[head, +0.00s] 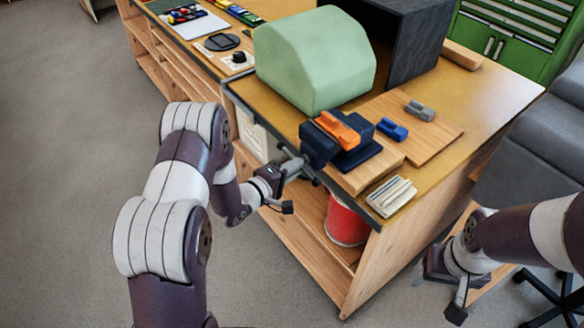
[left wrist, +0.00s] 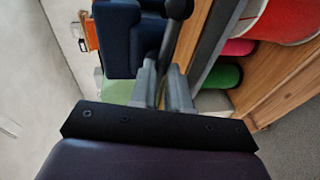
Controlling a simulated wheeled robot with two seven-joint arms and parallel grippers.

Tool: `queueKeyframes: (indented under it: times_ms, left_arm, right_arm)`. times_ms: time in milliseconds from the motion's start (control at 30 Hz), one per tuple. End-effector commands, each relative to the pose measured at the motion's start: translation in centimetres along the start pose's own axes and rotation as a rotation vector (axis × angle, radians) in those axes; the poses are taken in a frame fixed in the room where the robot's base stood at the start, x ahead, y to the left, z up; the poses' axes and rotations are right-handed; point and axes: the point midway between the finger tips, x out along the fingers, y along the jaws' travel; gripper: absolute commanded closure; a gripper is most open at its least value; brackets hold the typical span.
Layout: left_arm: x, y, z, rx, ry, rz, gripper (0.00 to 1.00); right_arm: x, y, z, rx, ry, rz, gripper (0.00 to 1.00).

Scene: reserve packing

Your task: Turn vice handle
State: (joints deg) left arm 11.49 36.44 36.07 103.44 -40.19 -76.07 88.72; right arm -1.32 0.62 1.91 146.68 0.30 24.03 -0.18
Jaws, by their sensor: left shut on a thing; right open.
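The dark blue vice (head: 355,156) stands on a wooden board at the bench edge, with an orange piece (head: 338,129) between its jaws. In the left wrist view the vice (left wrist: 118,40) is at the top left. The dark vice handle (left wrist: 168,42), with a rounded end, runs down between my left fingers. My left gripper (head: 294,167) is beside the vice's front; its grey fingers (left wrist: 162,90) are shut on the handle. The gripped part is partly hidden by the fingers. My right gripper (head: 440,270) is open, low at the right, away from the bench.
A large green block (head: 314,60) and a dark grey box (head: 405,40) stand behind the vice. Blue (head: 392,129) and grey (head: 420,110) small pieces lie on the board. A stack of cards (head: 391,196) lies at the front corner. A red bin (head: 345,221) is on the shelf below.

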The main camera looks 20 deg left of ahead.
Motion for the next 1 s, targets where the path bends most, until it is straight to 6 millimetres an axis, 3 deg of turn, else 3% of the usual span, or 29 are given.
queueKeyframes:
  times_ms: [267, 300, 333, 367, 733, 867, 1000]
  left_arm:
    - [0.1, 0.3, -0.1, 0.005, 0.000, 0.007, 1.00]
    - [0.1, 0.3, -0.1, 0.005, 0.000, 0.007, 0.74]
    - [0.1, 0.3, -0.1, 0.005, 0.000, 0.007, 0.64]
    - [0.1, 0.2, -0.1, 0.005, 0.000, 0.006, 0.61]
    - [-0.7, 0.0, -0.1, 0.003, 0.000, 0.002, 0.61]
    - [-3.0, -0.1, -0.1, 0.002, 0.003, 0.001, 0.61]
    - [-6.8, -0.1, -0.2, 0.002, 0.005, 0.001, 0.61]
  right_arm:
    - [0.0, 0.0, 0.0, 0.000, 0.000, 0.000, 0.28]
    - [0.0, 0.0, 0.0, 0.000, 0.000, 0.000, 0.28]
    - [0.0, 0.0, 0.0, 0.000, 0.000, 0.000, 0.28]
    - [0.0, 0.0, 0.0, 0.000, 0.000, 0.000, 0.28]
    - [0.2, 0.0, 0.0, 0.000, 0.000, 0.000, 0.28]
    - [0.7, 0.0, 0.1, 0.000, 0.000, 0.000, 0.28]
    - [1.3, 0.0, 0.2, 0.000, 0.000, 0.000, 0.28]
